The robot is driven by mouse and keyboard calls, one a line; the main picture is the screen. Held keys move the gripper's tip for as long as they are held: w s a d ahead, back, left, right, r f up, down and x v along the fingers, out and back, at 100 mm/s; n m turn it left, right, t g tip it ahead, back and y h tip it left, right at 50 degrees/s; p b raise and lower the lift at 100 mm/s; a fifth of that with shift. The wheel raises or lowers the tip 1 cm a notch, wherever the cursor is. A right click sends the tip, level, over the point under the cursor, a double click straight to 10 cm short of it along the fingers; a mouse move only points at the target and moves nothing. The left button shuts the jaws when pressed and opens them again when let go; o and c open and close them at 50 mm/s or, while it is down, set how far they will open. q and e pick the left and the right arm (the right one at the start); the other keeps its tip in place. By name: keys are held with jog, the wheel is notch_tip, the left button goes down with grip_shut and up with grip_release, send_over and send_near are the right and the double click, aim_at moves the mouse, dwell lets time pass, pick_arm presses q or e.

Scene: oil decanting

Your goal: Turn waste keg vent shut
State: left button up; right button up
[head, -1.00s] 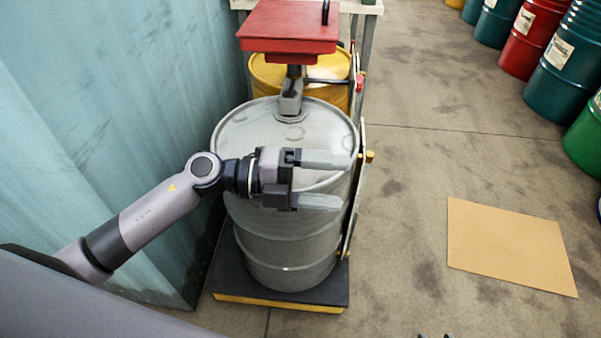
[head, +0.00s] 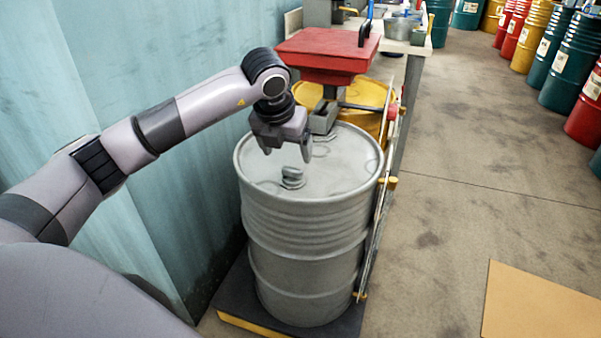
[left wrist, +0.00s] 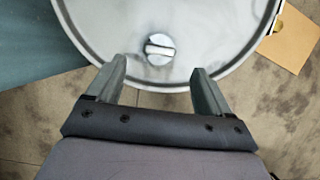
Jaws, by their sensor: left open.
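The grey waste keg (head: 310,225) stands upright on a low dark platform with a yellow edge. The vent (head: 292,177) is a small round grey cap on the near part of the keg's lid. In the left wrist view the vent (left wrist: 160,48) shows a raised bar across its top, lying roughly crosswise, slightly tilted. My left gripper (head: 287,155) is above the lid, pointing down, open and empty. Its fingers are apart from the vent, which lies ahead of the gap between the fingertips (left wrist: 157,68). My right gripper is not in view.
A red tray-like funnel (head: 328,52) on a grey post stands behind the lid. A yellow drum (head: 345,95) is behind the keg. A blue-green wall (head: 130,60) is close on the left. Open floor (head: 450,200) lies on the right, with a cardboard sheet (head: 540,305).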

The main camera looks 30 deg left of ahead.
aim_at(292, 168)
pick_arm(q)
jog(key=x, duration=0.7)
jog(key=shift+b, duration=0.4)
jog(key=shift+r, duration=0.1)
jog(key=c, duration=1)
